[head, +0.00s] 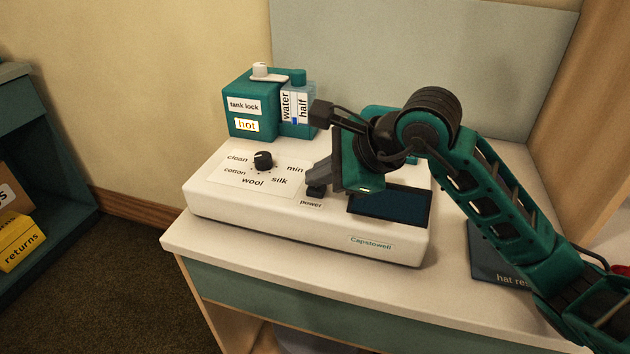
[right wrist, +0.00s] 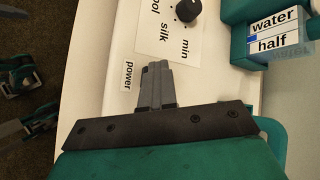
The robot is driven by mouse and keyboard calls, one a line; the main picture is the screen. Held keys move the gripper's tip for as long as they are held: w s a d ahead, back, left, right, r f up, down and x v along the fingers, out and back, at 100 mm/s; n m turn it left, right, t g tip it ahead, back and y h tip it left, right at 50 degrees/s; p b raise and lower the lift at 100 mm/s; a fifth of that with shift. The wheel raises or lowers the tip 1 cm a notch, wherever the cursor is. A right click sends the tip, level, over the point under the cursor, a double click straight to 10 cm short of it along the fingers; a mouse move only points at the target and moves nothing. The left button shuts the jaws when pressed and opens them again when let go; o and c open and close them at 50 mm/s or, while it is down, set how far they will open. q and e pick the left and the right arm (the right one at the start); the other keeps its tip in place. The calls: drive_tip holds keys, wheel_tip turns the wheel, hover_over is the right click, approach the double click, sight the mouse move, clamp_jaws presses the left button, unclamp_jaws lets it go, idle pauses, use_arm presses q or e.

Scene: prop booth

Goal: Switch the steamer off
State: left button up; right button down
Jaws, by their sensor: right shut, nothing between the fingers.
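The white steamer (head: 290,230) stands on the cabinet top. Its dark power switch (head: 315,194) sits above the "power" label, beside a dark blue panel. My right gripper (head: 312,181) is shut and empty, with its fingertips right at the switch. I cannot tell whether they touch it or which way the switch is set. In the right wrist view, the shut fingers (right wrist: 153,80) point over the steamer beside the "power" label (right wrist: 128,75) and hide the switch. The "hot" sign (head: 247,125) looks lit yellow.
A black dial (head: 263,160) with fabric labels is left of the switch. Behind it stand a teal tank-lock box (head: 240,95) and a water gauge marked "half" (head: 297,105). A dark "hat rest" pad (head: 490,262) lies on the right, partly behind my arm.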

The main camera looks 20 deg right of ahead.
sight(321, 190)
drive_tip(key=shift+r, duration=0.1)
idle(0.3)
drive_tip(key=shift+r+p, duration=2)
drive_tip(key=shift+r, duration=1.2)
drive_tip(key=shift+f, duration=0.1)
